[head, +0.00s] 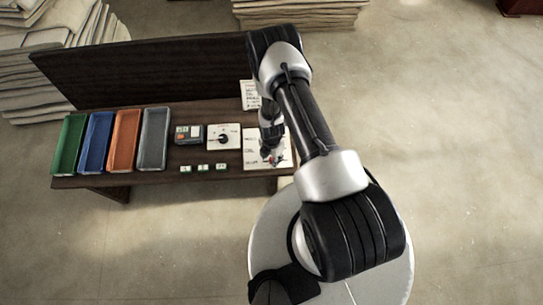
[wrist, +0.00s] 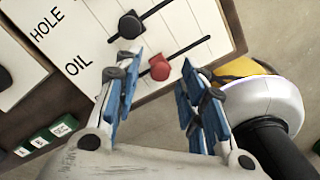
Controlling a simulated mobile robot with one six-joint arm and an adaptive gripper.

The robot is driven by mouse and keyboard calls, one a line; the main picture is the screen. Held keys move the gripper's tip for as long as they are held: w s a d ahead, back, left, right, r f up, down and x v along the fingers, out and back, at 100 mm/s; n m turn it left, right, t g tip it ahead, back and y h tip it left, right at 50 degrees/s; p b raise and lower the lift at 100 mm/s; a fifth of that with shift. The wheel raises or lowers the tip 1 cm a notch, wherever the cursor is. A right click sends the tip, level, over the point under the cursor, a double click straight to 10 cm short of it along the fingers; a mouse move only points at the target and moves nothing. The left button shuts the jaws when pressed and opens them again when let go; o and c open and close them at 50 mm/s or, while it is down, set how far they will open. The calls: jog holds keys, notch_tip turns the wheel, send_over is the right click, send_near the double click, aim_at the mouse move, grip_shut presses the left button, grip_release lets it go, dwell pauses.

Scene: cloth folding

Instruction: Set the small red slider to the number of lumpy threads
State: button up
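The small red slider (wrist: 160,70) sits on a dark slot of a white panel (wrist: 92,22), on the row below the one marked OIL. The label of its row is not visible. A black slider knob (wrist: 131,25) is on the OIL row. My gripper (wrist: 160,66) is open, its blue-padded fingers on either side of the red slider; I cannot tell whether they touch it. In the head view the panel (head: 252,158) lies at the right end of the bench, with my gripper (head: 271,151) over it. No threads can be made out in either view.
Green (head: 69,145), blue (head: 96,142), orange (head: 124,140) and grey (head: 153,138) trays stand on the dark bench (head: 120,182). A dial panel (head: 223,137), a small device (head: 188,135) and small green-white blocks (head: 203,168) lie nearer. A tall board (head: 150,70) closes the back.

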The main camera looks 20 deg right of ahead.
notch_tip(320, 180, up, 12)
dwell(0.5)
dwell(0.4)
notch_tip(320, 180, up, 30)
jog(key=m+t, duration=0.2)
jog(key=m, duration=0.8)
send_over(271, 159)
jog(key=w, duration=0.3)
jog(key=s+a+r+m+t, duration=0.2)
jog(key=s+r+m, duration=1.1)
jog(key=s+r, duration=0.5)
jog(key=shift+s+a+t, duration=0.3)
jog(key=shift+s+a, duration=0.05)
jog(key=shift+s, duration=0.15)
